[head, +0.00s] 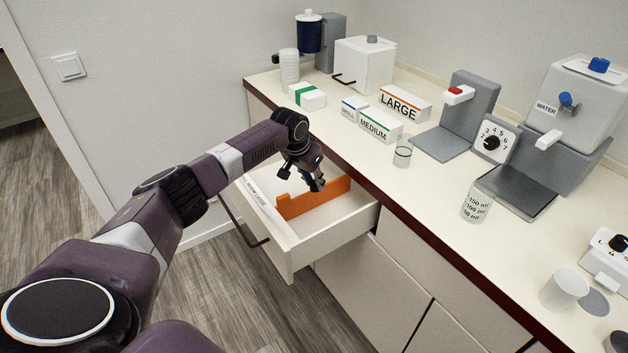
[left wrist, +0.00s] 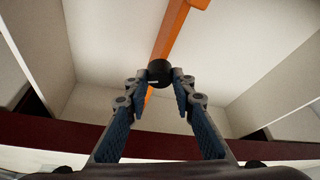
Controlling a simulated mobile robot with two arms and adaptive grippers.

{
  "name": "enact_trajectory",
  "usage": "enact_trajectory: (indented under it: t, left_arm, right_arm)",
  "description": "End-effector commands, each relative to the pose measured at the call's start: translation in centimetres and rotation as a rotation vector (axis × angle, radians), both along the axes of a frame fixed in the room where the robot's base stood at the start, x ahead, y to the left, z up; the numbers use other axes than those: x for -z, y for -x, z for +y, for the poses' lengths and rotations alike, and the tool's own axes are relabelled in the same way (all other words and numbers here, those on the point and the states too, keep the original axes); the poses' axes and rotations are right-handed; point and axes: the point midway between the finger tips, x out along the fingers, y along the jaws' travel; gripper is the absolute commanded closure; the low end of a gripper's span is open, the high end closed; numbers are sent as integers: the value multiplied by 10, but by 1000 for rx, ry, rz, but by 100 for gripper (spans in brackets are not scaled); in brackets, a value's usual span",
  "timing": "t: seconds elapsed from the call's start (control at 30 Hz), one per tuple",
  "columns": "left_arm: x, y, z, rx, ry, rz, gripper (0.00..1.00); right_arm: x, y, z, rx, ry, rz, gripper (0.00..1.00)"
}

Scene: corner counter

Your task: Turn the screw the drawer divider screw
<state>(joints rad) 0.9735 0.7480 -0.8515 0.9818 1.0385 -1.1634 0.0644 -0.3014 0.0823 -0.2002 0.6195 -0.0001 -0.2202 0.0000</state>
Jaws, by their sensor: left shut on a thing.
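The white drawer (head: 325,241) is pulled out from under the counter, with an orange divider (head: 328,196) standing across its inside. My left gripper (head: 316,186) reaches down into the drawer at the divider. In the left wrist view a round black screw knob (left wrist: 159,72) sits at the orange divider (left wrist: 172,30), between the two fingertips of my left gripper (left wrist: 164,84), which is shut on it. In the head view the fingers are dark and the knob cannot be told apart from them. My right gripper is not in view.
The counter (head: 430,195) above the drawer carries LARGE (head: 402,103) and MEDIUM (head: 379,125) boxes, a clear glass (head: 403,153), a water dispenser (head: 578,105) and cups. A dark handle (head: 243,222) sticks out from the drawer front. The floor beside the drawer is clear.

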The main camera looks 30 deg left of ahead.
Motion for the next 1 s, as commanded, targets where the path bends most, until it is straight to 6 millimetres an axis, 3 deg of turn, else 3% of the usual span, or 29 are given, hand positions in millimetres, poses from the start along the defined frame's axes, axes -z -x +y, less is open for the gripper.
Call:
enact_trajectory:
  t: [0.27,0.6,1.0]
  left_arm:
    - [-5,1,-3,-137,3,3,100]
    - [-3,0,-6,-447,3,4,100]
    - [1,-2,-7,-825,3,3,100]
  right_arm:
    - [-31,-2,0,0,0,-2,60]
    - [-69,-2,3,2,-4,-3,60]
    - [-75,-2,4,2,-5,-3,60]
